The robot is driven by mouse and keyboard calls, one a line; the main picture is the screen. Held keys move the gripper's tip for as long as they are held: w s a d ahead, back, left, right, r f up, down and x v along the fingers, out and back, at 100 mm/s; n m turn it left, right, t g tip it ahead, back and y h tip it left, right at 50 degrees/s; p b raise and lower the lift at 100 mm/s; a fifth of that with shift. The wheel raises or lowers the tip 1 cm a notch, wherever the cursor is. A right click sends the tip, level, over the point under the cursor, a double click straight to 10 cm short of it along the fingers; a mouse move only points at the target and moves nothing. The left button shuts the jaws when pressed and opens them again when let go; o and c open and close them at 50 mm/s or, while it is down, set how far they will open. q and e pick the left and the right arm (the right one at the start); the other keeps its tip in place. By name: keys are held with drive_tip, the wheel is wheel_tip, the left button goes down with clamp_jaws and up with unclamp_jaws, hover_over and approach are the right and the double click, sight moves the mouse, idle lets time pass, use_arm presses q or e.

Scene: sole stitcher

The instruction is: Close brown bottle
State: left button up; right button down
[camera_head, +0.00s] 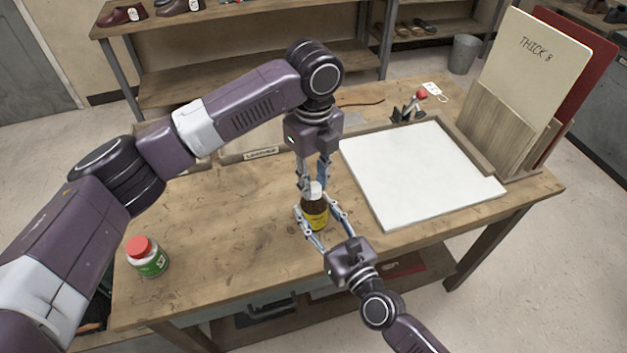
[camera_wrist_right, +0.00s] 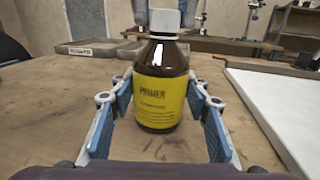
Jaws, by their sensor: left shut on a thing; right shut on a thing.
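The brown bottle (camera_head: 316,217) with a yellow label stands upright on the workbench. It fills the middle of the right wrist view (camera_wrist_right: 161,99). A white cap (camera_wrist_right: 164,22) sits at the top of its neck; whether it is threaded tight cannot be told. My left gripper (camera_head: 315,183) comes down from above and is shut on the white cap, with its fingertips on either side of it (camera_wrist_right: 164,14). My right gripper (camera_head: 316,217) comes from the front and is shut on the bottle's body, one finger on each side.
A green jar with a red lid (camera_head: 147,257) stands at the bench's left end. A white board (camera_head: 420,170) lies right of the bottle. Upright panels (camera_head: 540,65) stand in a wooden rack at the back right. The bench (camera_head: 215,240) is clear between jar and bottle.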

use_arm(q)
drive_tip(key=m, duration=1.4)
drive_tip(key=o, duration=0.7)
drive_tip(key=shift+r, duration=2.25)
drive_tip(key=shift+c, duration=0.5)
